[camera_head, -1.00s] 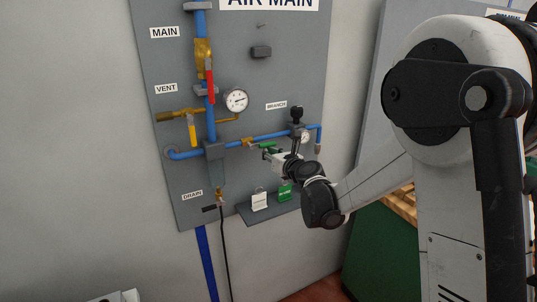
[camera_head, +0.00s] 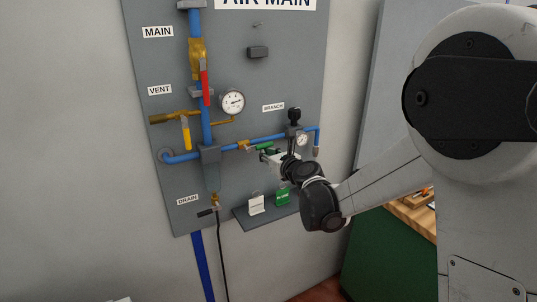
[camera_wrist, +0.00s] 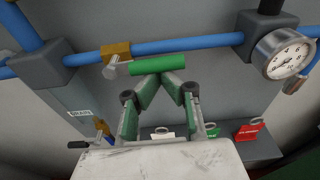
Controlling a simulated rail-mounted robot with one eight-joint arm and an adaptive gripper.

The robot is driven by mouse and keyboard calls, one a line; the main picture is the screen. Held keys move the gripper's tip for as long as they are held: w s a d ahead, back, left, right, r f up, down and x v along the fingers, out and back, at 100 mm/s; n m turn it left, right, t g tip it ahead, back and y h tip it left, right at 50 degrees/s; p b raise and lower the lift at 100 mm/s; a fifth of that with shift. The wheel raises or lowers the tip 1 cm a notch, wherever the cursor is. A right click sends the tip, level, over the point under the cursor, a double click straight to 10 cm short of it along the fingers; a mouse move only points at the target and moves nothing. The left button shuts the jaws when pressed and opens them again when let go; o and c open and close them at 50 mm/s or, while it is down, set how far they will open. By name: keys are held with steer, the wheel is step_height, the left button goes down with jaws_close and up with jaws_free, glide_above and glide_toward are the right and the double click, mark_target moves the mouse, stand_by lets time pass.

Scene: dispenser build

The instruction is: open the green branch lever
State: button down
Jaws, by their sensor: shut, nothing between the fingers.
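The green branch lever (camera_head: 264,145) lies along the blue branch pipe, to the right of its brass valve (camera_head: 243,146). In the wrist view the green lever (camera_wrist: 165,64) lies nearly level, just below the pipe, with the brass valve (camera_wrist: 116,51) at its left. My gripper (camera_head: 269,155) is at the lever in the head view. In the wrist view my gripper (camera_wrist: 160,76) has its fingertips together just under the lever's middle, with nothing between them. I cannot tell whether they touch the lever.
A regulator with a gauge (camera_wrist: 286,52) stands to the right on the pipe. A grey block (camera_wrist: 42,65) is at the left. A shelf with tags (camera_head: 268,212) is below. The red main lever (camera_head: 205,87) and yellow vent lever (camera_head: 186,132) hang at upper left.

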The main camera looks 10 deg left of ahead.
steer(key=shift+w+d+r, duration=0.1)
steer(key=shift+w+r, duration=0.15)
step_height(320, 180, down, 5)
steer(key=b, duration=0.5)
steer(key=s+d+r+n+g+h+b, duration=0.1)
steer(key=s+d+r+n+g+h, duration=0.1)
steer(key=s+d+n, duration=0.75)
steer(key=s+d+r+n+g+h+b, duration=0.1)
steer(key=s+d+n, duration=0.45)
steer(key=s, duration=0.75)
steer(key=s+d+f+n+g+h, duration=0.1)
steer(key=s+d+f+n+h, duration=0.2)
steer(key=s+d+n, duration=0.4)
steer(key=s+d+f+n+g+h+b, duration=0.1)
steer(key=s+d+n, duration=0.5)
steer(key=s, duration=0.7)
step_height(320, 180, down, 3)
steer(key=shift+d+r+n+g+h, duration=0.15)
steer(key=shift+d+n+g+h, duration=0.3)
steer(key=shift+g+h, duration=0.5)
